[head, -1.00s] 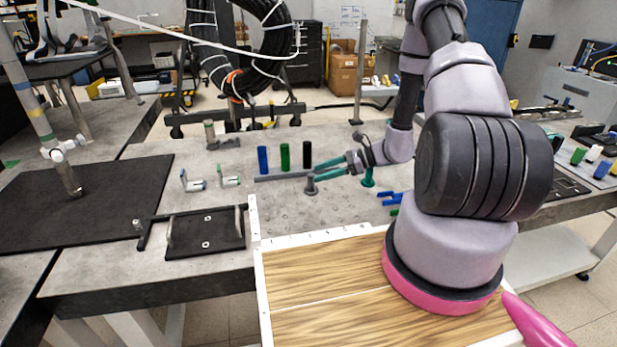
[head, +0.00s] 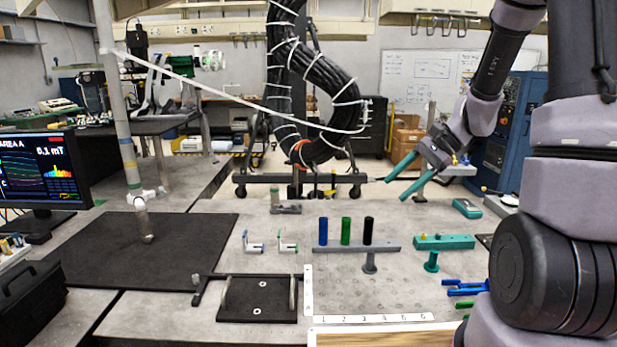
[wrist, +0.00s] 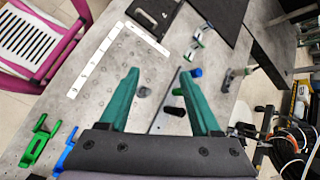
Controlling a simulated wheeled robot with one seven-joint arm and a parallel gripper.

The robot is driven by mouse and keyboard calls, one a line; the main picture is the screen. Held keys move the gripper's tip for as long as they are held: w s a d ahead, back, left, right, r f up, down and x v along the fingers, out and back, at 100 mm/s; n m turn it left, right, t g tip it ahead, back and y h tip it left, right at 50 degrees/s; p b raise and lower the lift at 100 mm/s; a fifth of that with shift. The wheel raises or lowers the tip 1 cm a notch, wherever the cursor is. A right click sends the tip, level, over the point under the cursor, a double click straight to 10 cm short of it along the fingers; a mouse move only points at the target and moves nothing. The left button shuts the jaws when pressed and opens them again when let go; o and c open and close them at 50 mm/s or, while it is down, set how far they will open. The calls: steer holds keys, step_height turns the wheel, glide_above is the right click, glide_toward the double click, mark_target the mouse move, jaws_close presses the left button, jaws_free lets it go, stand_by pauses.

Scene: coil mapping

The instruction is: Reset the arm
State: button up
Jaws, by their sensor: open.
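My gripper (head: 402,178) is open and empty in the head view, its two teal fingers spread and raised above the back right of the grey table (head: 340,285). My arm runs up the right side of the head view and bends down to the gripper. Nothing touches the fingers.
A grey rack holds blue (head: 323,231), green (head: 346,231) and black (head: 368,230) cylinders. A teal block (head: 444,242) stands right of it. A black cable coil (head: 325,110) hangs behind. A monitor (head: 40,172) is at left. The black mat (head: 150,255) is mostly bare.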

steer(key=s+d+r+n+t+h, duration=0.2)
steer(key=s+r+n+t+h, duration=0.4)
steer(key=s+r, duration=0.9)
step_height(320, 180, up, 4)
steer(key=shift+r+n+t+h, duration=0.1)
steer(key=shift+n+t+h, duration=0.25)
steer(key=shift+n, duration=0.35)
steer(key=shift+s+d, duration=0.1)
